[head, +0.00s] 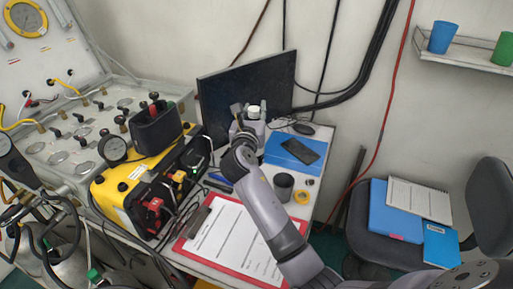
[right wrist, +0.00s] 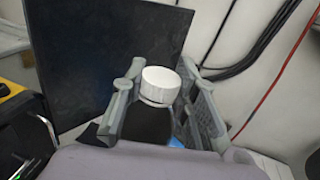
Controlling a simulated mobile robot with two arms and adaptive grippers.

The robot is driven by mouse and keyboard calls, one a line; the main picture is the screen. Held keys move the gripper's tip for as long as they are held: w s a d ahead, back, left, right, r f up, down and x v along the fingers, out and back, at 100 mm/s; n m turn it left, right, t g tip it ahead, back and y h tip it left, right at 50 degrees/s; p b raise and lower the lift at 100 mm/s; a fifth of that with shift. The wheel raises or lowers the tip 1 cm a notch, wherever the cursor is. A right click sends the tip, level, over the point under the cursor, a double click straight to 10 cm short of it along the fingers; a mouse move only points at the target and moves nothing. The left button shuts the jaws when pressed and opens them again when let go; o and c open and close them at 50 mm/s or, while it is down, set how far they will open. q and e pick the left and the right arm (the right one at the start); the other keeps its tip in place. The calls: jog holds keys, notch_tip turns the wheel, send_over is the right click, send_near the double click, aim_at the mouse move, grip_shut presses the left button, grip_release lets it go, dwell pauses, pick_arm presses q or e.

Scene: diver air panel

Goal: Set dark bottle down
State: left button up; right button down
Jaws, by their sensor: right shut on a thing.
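The dark bottle (right wrist: 148,122) has a white cap and stands upright between the fingers of my right gripper (right wrist: 165,100) in the right wrist view. The gripper is shut on it. In the head view my right gripper (head: 250,122) is at the back of the desk, in front of the black monitor, and the bottle's white cap (head: 254,112) shows between its fingers. The bottle's base is hidden by my arm, so I cannot tell whether it touches the desk. My left gripper is not in view.
A blue folder (head: 279,150) with a black phone (head: 300,151) lies right of the gripper. A dark cup (head: 284,187), a yellow tape roll (head: 301,197) and a red clipboard (head: 205,248) are nearer. The monitor (head: 285,82) stands close behind. A yellow case (head: 122,196) is at left.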

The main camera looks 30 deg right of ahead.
jog(key=shift+f+b, duration=0.45)
jog(key=shift+f, duration=5.3)
jog(key=shift+f, duration=0.15)
jog(key=c, duration=1.3)
grip_release()
jog(key=shift+f, duration=0.1)
jog(key=shift+r, duration=0.2)
jog(key=shift+s+a+f, duration=0.1)
jog(key=shift+s+a, duration=0.1)
jog(key=shift+s, duration=0.05)
jog(key=b+v, duration=0.1)
jog(key=v, duration=1)
jog(key=shift+s+a+b, duration=0.15)
jog(key=shift+s+b, duration=0.05)
jog(key=shift+b, duration=0.15)
